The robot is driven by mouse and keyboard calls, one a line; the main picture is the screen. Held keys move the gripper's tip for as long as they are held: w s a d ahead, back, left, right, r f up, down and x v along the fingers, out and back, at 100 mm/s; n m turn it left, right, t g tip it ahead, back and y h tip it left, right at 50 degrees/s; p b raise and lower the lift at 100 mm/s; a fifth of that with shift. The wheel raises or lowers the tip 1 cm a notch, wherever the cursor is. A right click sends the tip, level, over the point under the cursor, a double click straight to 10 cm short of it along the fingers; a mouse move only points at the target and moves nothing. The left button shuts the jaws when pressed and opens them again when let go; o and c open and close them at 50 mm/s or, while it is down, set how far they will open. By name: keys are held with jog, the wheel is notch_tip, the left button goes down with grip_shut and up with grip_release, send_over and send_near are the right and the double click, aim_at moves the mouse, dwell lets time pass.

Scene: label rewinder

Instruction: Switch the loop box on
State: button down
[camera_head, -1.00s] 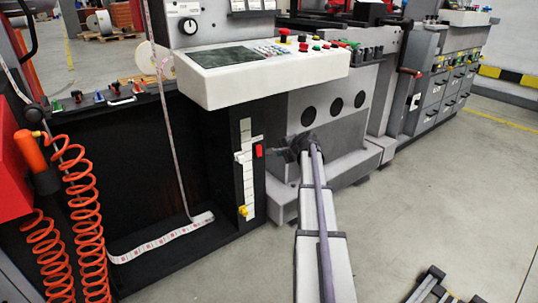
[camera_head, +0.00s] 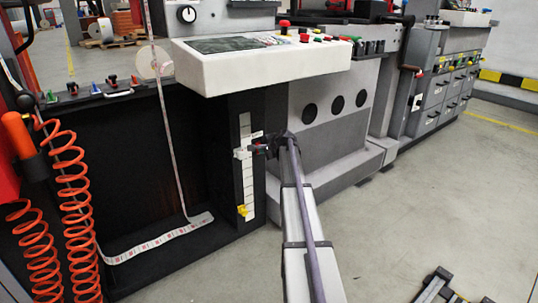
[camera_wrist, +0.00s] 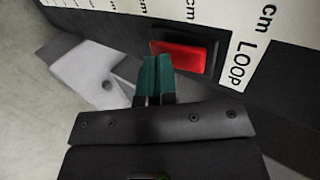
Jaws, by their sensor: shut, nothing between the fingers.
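The loop box (camera_head: 120,150) is the tall black open box at the left, with a strip of label web hanging in it. A white cm scale (camera_head: 247,185) marked LOOP runs up its front post. Beside the scale is a red rocker switch (camera_wrist: 182,55) in a black frame, seen in the wrist view; my gripper covers it in the head view. My gripper (camera_wrist: 157,62) is shut and empty, its green fingertips just in front of the switch's left part. I cannot tell whether they touch it, or which way the rocker is set.
A white control panel (camera_head: 262,72) with buttons overhangs just above the post. A yellow pointer (camera_head: 242,209) sits low on the scale. Orange coiled hoses (camera_head: 70,200) hang at the left. The floor (camera_head: 420,210) at the right is mostly open.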

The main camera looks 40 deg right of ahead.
jog(key=shift+w, duration=0.15)
jog(key=shift+w, duration=0.15)
dwell(0.4)
jog(key=shift+w+r+p, duration=0.1)
jog(key=shift+r+p, duration=0.6)
jog(key=shift+r, duration=0.05)
jog(key=s+f+p+v, duration=0.1)
jog(key=p+v, duration=0.5)
jog(key=v, duration=0.7)
jog(key=shift+s+p, duration=0.3)
jog(key=shift+s, duration=0.1)
